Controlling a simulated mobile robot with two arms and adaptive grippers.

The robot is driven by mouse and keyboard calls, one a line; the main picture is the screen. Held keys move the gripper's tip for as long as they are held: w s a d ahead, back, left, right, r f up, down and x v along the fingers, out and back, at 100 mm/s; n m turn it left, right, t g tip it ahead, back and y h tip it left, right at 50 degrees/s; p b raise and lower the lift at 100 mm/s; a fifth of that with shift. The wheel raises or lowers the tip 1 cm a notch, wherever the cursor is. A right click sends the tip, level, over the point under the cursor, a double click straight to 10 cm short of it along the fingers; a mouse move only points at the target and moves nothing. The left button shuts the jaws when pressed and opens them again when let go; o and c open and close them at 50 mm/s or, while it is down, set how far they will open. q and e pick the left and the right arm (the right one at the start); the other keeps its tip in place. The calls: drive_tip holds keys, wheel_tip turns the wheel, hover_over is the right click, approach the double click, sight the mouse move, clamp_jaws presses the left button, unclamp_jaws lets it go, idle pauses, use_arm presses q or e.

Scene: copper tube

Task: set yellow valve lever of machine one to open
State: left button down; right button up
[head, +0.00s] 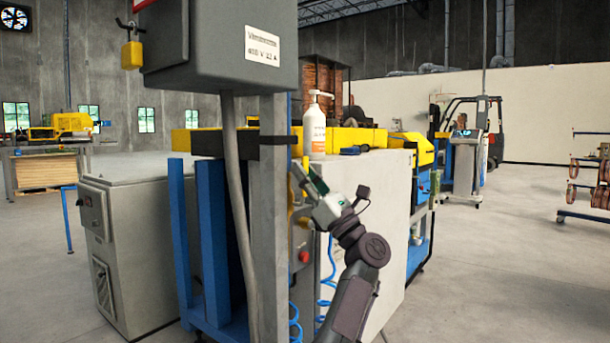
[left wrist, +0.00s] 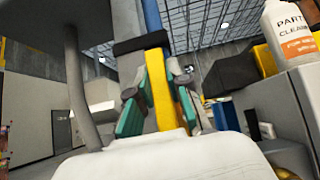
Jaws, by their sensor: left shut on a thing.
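The yellow valve lever (left wrist: 164,98) stands upright between the green-padded fingers of my left gripper (left wrist: 166,80) in the left wrist view. The gripper is shut on it, with pads on both sides of the lever. In the head view my left gripper (head: 312,190) is at the near side of machine one, just right of a grey post. There the post and the gripper hide most of the lever. The valve body is not clearly seen. My right gripper is in neither view.
The grey post (head: 274,220) and a hanging cable (head: 236,190) stand close left of my gripper. A grey box (head: 220,50) overhangs them. A white cleaner bottle (head: 314,130) stands on the machine behind. A red button (head: 304,256) and blue coiled hoses (head: 326,285) are below. Open floor lies right.

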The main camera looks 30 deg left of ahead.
use_arm(q)
drive_tip(key=shift+f, duration=0.1)
drive_tip(key=c, duration=1.1)
unclamp_jaws()
drive_tip(key=shift+d, duration=0.1)
drive_tip(key=v, duration=1.2)
